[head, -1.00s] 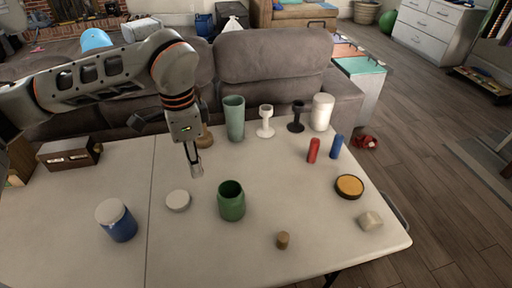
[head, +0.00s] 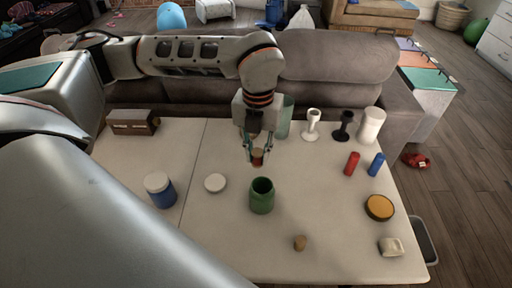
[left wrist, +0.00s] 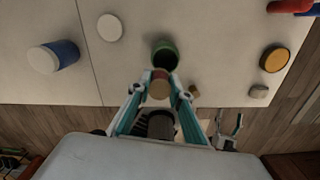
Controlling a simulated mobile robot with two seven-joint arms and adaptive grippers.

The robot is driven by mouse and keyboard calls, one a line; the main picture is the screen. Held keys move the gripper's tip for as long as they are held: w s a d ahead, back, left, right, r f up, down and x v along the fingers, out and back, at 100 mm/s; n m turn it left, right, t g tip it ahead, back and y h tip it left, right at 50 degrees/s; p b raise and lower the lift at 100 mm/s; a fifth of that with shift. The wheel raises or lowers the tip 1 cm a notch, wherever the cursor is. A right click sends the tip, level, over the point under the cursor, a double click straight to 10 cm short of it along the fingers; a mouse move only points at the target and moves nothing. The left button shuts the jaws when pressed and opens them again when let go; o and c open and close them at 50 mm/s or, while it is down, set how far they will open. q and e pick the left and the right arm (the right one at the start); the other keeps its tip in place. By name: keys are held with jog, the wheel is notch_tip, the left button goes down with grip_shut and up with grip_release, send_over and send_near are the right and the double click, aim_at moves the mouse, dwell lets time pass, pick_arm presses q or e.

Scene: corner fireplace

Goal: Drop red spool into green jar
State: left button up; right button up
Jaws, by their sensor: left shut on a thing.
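The red spool (head: 257,161) is held between the fingertips of my left gripper (head: 257,155), above the table. In the left wrist view its tan round end (left wrist: 159,88) faces the camera, with a little red beyond it, between the two teal fingers (left wrist: 159,84). The green jar (head: 262,196) stands upright and open on the table, just below and in front of the spool in the head view. The jar's dark mouth (left wrist: 164,54) shows just beyond the spool in the left wrist view.
A white lid (head: 215,183) and a blue jar (head: 161,192) stand left of the green jar. A cork (head: 300,243) is in front. Red (head: 352,164) and blue (head: 377,164) cylinders stand at right. A tall green vase (head: 285,118) is behind the gripper.

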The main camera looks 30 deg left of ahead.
aim_at(256, 165)
pick_arm(q)
jog(key=shift+s+a+m, duration=0.1)
jog(key=shift+s+m, duration=0.15)
jog(key=shift+m, duration=0.85)
jog(key=shift+f, duration=0.75)
notch_tip(256, 165, down, 3)
jog(key=shift+r+b, duration=0.1)
jog(key=shift+b, duration=0.95)
jog(key=shift+f+b, duration=0.4)
jog(key=shift+f, duration=0.4)
pick_arm(e)
jog(key=shift+a+f, duration=0.2)
jog(key=shift+f, duration=0.9)
pick_arm(q)
jog(key=o, duration=0.9)
jog(key=shift+c, duration=0.2)
pick_arm(e)
jog(key=shift+d, duration=0.1)
